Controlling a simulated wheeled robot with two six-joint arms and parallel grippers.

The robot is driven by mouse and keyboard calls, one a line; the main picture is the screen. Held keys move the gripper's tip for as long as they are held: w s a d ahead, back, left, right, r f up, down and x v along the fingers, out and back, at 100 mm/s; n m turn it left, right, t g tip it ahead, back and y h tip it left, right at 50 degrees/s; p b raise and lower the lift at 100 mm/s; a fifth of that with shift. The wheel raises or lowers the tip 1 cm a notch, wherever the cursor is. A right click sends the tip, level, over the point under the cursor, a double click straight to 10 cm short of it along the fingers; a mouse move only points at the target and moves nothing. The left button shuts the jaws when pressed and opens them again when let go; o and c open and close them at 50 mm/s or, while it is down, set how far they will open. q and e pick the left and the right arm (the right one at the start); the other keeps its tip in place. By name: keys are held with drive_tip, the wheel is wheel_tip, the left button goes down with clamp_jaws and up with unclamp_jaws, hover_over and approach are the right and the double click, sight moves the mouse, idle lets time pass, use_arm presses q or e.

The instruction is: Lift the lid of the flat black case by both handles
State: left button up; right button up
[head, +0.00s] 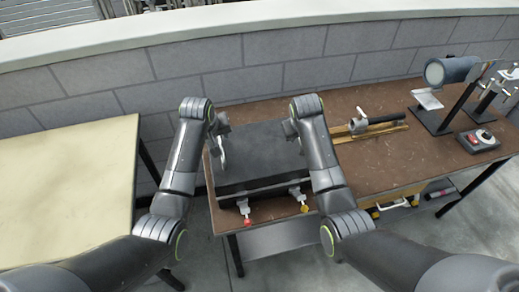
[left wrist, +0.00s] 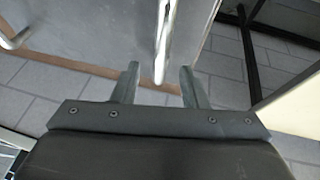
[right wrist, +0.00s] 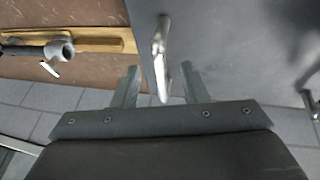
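The flat black case (head: 258,148) lies shut on the brown table, its dark lid facing up. My left gripper (left wrist: 160,70) is open at the lid's left side. The left metal handle (left wrist: 165,38) runs between its fingers with gaps on both sides; the handle also shows in the head view (head: 222,153). My right gripper (right wrist: 160,70) is open at the lid's right side. The right metal handle (right wrist: 161,45) lies between its fingers, with gaps on both sides. In the head view my right arm hides most of the right handle.
Two clamps, one red-tipped (head: 245,212) and one yellow-tipped (head: 300,199), sit at the case's front edge. A black tube on a wooden board (head: 372,131) lies to the right. A lamp on a stand (head: 448,72) is farther right. A cream table (head: 65,190) stands left.

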sight(219, 139)
use_arm(q)
drive_tip(key=shift+x, duration=1.95)
use_arm(e)
drive_tip(key=shift+x, duration=2)
use_arm(q)
clamp_jaws()
use_arm(e)
clamp_jaws()
drive_tip(key=shift+r, duration=0.1)
